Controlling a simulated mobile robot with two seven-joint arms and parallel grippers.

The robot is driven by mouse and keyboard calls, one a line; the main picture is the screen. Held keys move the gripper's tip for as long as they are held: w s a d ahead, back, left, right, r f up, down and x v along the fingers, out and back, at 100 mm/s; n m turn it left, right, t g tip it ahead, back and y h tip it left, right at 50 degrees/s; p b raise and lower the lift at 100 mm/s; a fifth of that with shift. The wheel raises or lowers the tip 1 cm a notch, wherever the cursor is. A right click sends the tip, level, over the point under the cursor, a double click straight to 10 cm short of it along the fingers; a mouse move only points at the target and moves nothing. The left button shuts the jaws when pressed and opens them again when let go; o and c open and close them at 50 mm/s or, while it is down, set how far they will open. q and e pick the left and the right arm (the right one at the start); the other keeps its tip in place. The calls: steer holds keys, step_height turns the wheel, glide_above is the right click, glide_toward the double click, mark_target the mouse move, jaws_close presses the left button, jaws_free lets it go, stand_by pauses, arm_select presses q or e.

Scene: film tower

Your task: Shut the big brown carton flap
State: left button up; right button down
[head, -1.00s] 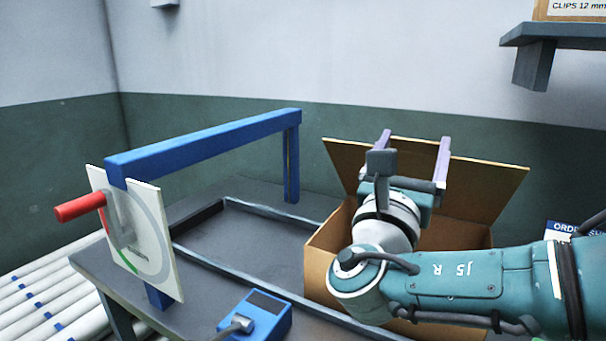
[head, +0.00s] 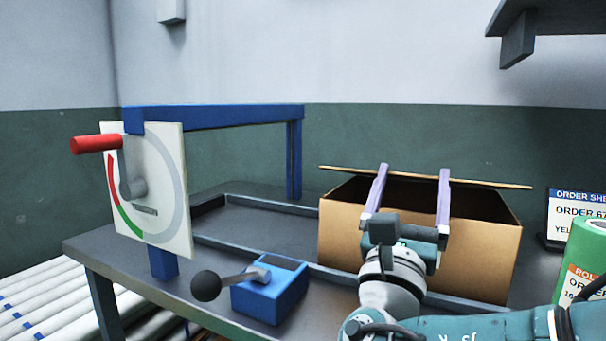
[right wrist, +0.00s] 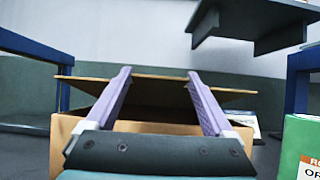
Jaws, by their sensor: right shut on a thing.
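The big brown carton (head: 475,250) stands on the grey table, its front wall facing me. Its flap (head: 490,184) shows as a thin, nearly edge-on strip above the opening, with a dark gap under it. In the right wrist view the flap (right wrist: 160,81) spans behind the fingers. My right gripper (head: 411,188) is in front of the carton, its two purple fingers set wide apart and reaching up to the flap edge. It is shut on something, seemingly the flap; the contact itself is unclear. My left gripper is out of view.
Left of the carton are a blue frame (head: 215,117), a dial panel (head: 165,190) with a red handle (head: 95,144), and a blue lever box (head: 270,298). A green roll (head: 588,255) and order sign (head: 575,215) stand right. A shelf (head: 550,20) hangs above right.

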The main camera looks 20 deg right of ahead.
mark_target(409, 213)
steer(key=shift+s+a+f+b, duration=0.1)
steer(key=shift+f+b, duration=0.5)
steer(key=shift+f, duration=0.45)
steer(key=shift+s+a+f+b, duration=0.1)
steer(key=shift+f+b, duration=0.5)
steer(key=shift+f, duration=0.45)
jaws_free()
steer(key=shift+r, duration=0.1)
steer(key=b+v, duration=0.1)
steer(key=v, duration=0.9)
steer(key=shift+w, duration=0.1)
